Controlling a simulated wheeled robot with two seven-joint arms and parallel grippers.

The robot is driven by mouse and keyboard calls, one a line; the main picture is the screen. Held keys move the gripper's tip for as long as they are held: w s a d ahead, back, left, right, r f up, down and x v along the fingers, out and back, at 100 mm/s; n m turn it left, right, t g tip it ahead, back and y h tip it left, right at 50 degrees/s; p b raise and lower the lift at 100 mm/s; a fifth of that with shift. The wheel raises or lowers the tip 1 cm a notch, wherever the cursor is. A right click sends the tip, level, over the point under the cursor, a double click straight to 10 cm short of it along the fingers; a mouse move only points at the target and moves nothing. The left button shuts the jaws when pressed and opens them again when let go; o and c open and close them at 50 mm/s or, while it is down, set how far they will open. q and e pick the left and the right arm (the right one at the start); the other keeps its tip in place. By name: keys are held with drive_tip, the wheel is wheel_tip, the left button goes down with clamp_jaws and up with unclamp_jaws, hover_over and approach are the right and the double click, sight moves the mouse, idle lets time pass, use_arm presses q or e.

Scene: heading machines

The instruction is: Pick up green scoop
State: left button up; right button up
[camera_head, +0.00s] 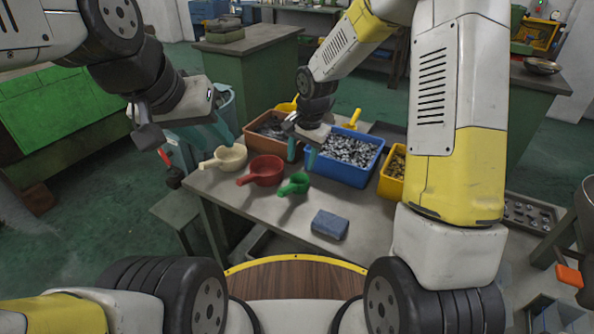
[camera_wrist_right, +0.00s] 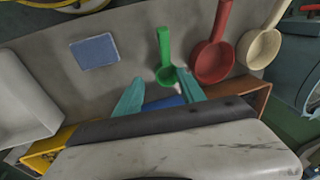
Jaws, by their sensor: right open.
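The green scoop (camera_head: 295,185) lies on the grey table, right of the red scoop (camera_head: 265,171). It also shows in the right wrist view (camera_wrist_right: 165,58), its bowl toward my fingers and its handle pointing away. My right gripper (camera_head: 300,154) is open and empty, its teal fingertips apart. In the right wrist view the gripper (camera_wrist_right: 160,90) has its fingers on either side of the line of the scoop, not visibly touching it. My left gripper (camera_head: 207,135) hangs at the table's left edge near the cream scoop; its jaw opening is unclear.
A cream scoop (camera_head: 223,158) lies left of the red one. A blue-grey block (camera_head: 330,224) lies at the front. A brown bin (camera_head: 259,140), a blue bin of metal parts (camera_head: 373,172) and a yellow bin (camera_head: 389,187) stand behind. The table around the block is clear.

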drive_tip(key=m, duration=0.1)
hover_over(289, 186)
drive_tip(key=shift+g, duration=0.3)
drive_tip(key=f, duration=0.6)
drive_tip(key=shift+s+d+f, duration=0.25)
drive_tip(key=shift+s+f, duration=0.1)
drive_tip(key=shift+f, duration=0.05)
drive_tip(key=f, duration=0.7)
drive_tip(key=shift+w+a+f, duration=0.1)
drive_tip(key=shift+w+a, duration=0.2)
drive_tip(key=shift+w, duration=0.05)
clamp_jaws()
